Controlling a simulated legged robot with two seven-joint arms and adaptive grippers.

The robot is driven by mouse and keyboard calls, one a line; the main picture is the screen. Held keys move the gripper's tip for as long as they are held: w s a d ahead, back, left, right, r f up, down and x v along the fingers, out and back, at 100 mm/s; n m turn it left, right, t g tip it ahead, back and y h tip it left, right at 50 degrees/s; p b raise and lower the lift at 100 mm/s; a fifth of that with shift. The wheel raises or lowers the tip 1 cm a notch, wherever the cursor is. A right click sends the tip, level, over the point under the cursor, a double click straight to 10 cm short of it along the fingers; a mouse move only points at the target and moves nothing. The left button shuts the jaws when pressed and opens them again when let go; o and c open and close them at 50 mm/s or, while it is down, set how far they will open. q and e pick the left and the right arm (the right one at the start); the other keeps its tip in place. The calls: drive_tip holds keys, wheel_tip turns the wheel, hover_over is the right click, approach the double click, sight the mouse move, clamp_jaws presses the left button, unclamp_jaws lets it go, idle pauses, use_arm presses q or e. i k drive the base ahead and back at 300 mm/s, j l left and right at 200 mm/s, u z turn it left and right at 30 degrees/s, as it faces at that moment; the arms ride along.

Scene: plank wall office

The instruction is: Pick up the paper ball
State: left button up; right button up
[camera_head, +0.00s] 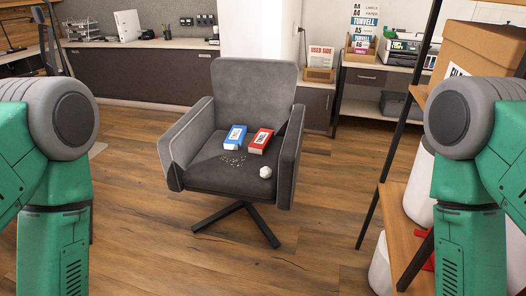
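A small white crumpled paper ball (266,172) lies at the front right of the seat of a grey armchair (253,85). The chair faces me in the middle of the floor. Only the upper links of my two green arms show, at the left and right edges of the head view. Neither of my grippers is in view, so their state is hidden.
On the seat, a blue and white box (235,137) and a red and white box (260,141) lie behind small scattered bits (233,160). The chair's armrests flank the seat. A shelf with a cardboard box (478,48) stands at right. Wooden floor (135,190) is clear around the chair.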

sight(265, 172)
drive_tip(key=i+j+z, duration=0.1)
drive_tip(key=i+j, duration=0.4)
drive_tip(key=i+j+z, duration=0.15)
drive_tip(key=j, duration=0.3)
drive_tip(key=i+j, duration=0.35)
drive_tip(key=i+j+z, duration=0.25)
drive_tip(key=i+j, duration=0.15)
drive_tip(key=j, duration=0.3)
drive_tip(key=i+j, duration=0.2)
drive_tip(key=j, duration=0.15)
drive_tip(key=i+j+z, duration=0.15)
drive_tip(key=j, duration=0.25)
drive_tip(key=i, duration=0.05)
